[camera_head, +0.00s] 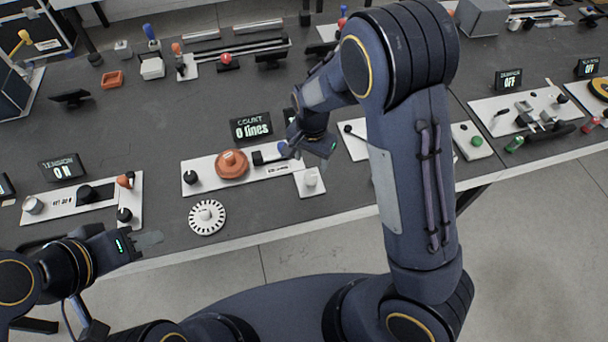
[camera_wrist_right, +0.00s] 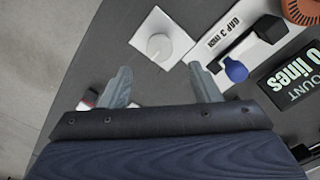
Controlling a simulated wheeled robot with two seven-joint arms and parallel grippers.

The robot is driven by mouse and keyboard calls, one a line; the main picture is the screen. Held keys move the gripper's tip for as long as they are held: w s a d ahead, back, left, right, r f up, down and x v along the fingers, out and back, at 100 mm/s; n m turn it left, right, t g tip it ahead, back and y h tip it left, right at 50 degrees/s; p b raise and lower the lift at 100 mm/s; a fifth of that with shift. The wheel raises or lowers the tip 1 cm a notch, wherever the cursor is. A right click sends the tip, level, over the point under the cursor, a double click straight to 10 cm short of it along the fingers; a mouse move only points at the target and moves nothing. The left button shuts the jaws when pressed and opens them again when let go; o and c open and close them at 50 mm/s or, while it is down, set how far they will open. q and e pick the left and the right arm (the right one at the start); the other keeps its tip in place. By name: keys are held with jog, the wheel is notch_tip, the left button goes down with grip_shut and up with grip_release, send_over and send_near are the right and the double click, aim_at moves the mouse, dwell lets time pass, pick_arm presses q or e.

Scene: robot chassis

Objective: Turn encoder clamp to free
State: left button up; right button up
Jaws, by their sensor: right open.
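The encoder station is a white plate (camera_head: 196,166) with a black knob (camera_head: 190,177), an orange disc (camera_head: 231,164) and a black block with a blue-tipped handle (camera_wrist_right: 236,70). A separate small white plate (camera_head: 318,190) carries a white round knob (camera_head: 310,180), also in the right wrist view (camera_wrist_right: 158,46). I cannot tell which part is the clamp. My right gripper (camera_head: 291,150) is above the station's right end. In its wrist view the fingers (camera_wrist_right: 162,85) are apart and empty, with the blue tip beside the right finger. My left gripper (camera_head: 150,239) is low at the table's front edge.
A display (camera_head: 251,128) behind the plate reads "COUNT 0 lines". A white slotted disc (camera_head: 207,217) lies in front. The tension station (camera_head: 65,203) stands left, and a plate with a green button (camera_head: 476,141) stands right beyond my right arm.

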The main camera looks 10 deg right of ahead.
aim_at(311, 176)
notch_tip(311, 176, down, 7)
jog(key=shift+f+p, duration=0.15)
jog(key=shift+p, duration=0.25)
jog(key=c, duration=1)
